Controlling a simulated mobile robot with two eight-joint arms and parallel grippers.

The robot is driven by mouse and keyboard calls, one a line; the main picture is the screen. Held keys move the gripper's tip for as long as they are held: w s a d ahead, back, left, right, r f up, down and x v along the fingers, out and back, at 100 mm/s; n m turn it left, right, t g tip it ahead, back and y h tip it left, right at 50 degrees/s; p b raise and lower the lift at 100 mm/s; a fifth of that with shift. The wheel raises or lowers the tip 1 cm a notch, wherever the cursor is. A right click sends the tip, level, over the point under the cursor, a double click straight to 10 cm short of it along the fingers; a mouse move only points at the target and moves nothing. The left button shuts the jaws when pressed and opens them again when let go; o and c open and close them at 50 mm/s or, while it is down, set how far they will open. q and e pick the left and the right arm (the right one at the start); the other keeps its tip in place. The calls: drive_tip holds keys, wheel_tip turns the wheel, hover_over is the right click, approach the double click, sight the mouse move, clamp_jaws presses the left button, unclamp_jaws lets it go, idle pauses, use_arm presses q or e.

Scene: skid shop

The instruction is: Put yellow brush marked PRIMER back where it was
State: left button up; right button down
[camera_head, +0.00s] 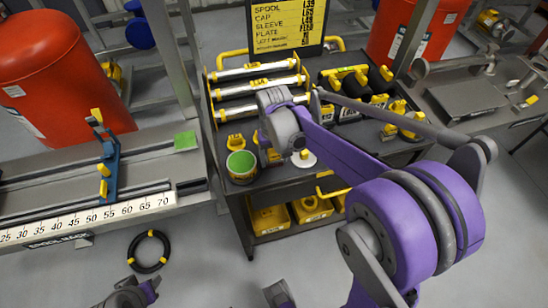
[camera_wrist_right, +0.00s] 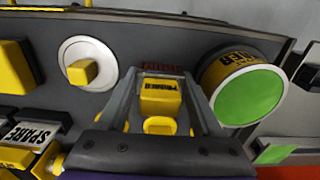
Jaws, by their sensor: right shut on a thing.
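The yellow brush marked PRIMER (camera_wrist_right: 160,97) is between the two fingers of my right gripper (camera_wrist_right: 166,100), shut on it. In the head view my right gripper (camera_head: 273,152) is low over the near part of the dark cart top (camera_head: 325,172), between a green-topped round can and a white disc. I cannot tell whether the brush touches the cart. Grey and purple parts of mine show at the bottom edge of the head view, perhaps with my left gripper (camera_head: 130,293); its fingers are unclear.
The green-topped can (camera_wrist_right: 248,90) stands close to the gripper on one side, the white disc with a yellow knob (camera_wrist_right: 87,65) on the other. Metal tubes (camera_head: 258,88) lie on the cart behind. A rail bench with a ruler (camera_head: 90,219) stands left. A black ring (camera_head: 148,251) lies on the floor.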

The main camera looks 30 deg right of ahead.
drive_tip(key=shift+f, duration=0.2)
drive_tip(key=shift+c, duration=1.7)
unclamp_jaws()
drive_tip(key=shift+r, duration=0.2)
